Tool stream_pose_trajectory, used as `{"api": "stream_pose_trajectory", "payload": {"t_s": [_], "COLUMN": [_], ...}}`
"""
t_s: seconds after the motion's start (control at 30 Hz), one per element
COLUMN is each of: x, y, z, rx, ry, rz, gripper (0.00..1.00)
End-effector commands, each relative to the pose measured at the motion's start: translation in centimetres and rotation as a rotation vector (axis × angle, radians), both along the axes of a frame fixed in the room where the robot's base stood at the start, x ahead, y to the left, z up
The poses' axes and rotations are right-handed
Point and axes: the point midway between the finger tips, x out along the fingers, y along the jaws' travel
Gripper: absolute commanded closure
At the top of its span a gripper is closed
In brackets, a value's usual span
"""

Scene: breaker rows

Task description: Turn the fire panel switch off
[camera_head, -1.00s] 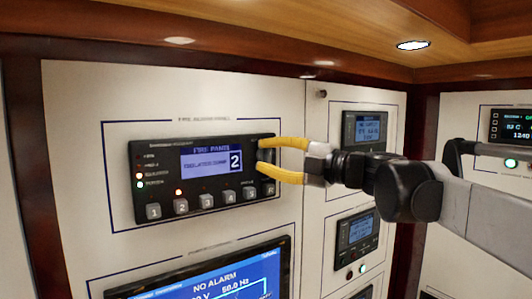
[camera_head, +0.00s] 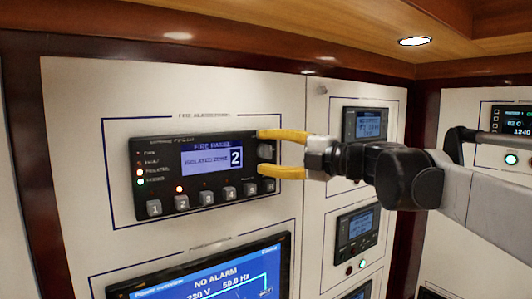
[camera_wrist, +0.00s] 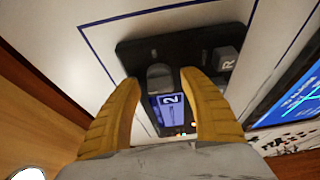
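The fire panel (camera_head: 163,168) is a black unit on the white wall, with a lit blue screen reading "FIRE PANEL" and "ISOLATED ZONE 2". A grey knob-like switch (camera_head: 265,151) sits at its upper right end. My gripper (camera_head: 262,153) is open, with one yellow finger above the switch and one below. In the wrist view the switch (camera_wrist: 160,77) lies between the two fingertips (camera_wrist: 159,84), with small gaps visible at the sides. Whether the fingers touch the panel face cannot be told.
A row of numbered grey buttons (camera_head: 207,198) runs along the panel's lower edge, and an "R" button (camera_wrist: 225,60) is close to one finger. A large power monitor screen (camera_head: 215,278) is below. Small display units (camera_head: 357,230) are at the right.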

Motion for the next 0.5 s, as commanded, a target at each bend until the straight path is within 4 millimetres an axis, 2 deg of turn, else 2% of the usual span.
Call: {"api": "stream_pose_trajectory", "payload": {"t_s": [0.27, 0.37, 0.5], "x": [-0.1, -0.7, -2.1], "y": [-0.2, -1.0, -3.4], "z": [0.0, 0.0, 0.0], "rx": [-0.001, -0.001, -0.001], "ry": [0.001, 0.001, 0.001], "rz": [0.0, -0.001, -0.004], "gripper": [0.49, 0.49, 0.49]}}
